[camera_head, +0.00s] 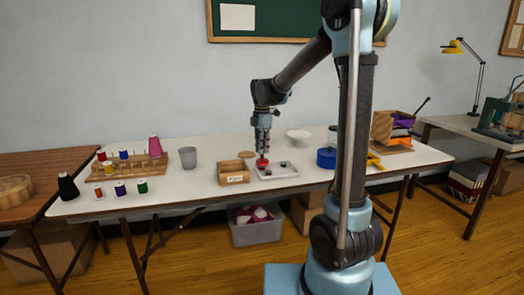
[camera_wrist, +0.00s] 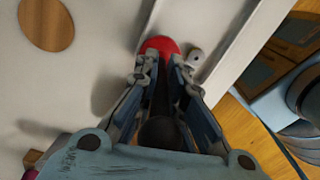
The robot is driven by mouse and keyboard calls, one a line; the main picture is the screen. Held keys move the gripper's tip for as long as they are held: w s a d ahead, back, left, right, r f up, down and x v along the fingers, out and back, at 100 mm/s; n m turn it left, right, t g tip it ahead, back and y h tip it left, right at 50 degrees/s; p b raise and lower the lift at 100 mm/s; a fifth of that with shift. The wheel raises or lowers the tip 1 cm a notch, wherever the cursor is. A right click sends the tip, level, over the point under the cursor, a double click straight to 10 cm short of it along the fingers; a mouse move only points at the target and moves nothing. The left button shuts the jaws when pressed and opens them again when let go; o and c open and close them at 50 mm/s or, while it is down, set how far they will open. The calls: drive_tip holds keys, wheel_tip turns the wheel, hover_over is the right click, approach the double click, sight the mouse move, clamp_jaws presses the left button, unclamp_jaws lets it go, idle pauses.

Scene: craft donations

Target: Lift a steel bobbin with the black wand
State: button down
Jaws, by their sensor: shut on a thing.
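My gripper (camera_head: 263,148) points down over the left part of a pale tray (camera_head: 291,175) on the white table. In the wrist view, its fingers (camera_wrist: 163,78) are shut on the black wand (camera_wrist: 163,132), whose dark shaft runs between them. A red end (camera_wrist: 159,46) shows beyond the fingertips, low over the tray; I cannot tell whether it touches anything. A small round silvery piece, perhaps a steel bobbin (camera_wrist: 195,57), lies just right of the red end, seemingly apart from it. Small dark pieces also show in the tray in the head view. What lies under the red end is hidden.
A labelled wooden box (camera_head: 234,173) stands left of the tray, with a round wooden disc (camera_head: 245,155) behind it. A white bowl (camera_head: 298,135) and a blue round container (camera_head: 326,158) are nearby. A grey cup (camera_head: 188,158) and a thread rack (camera_head: 130,168) stand farther left.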

drive_tip(key=shift+r, duration=3.2)
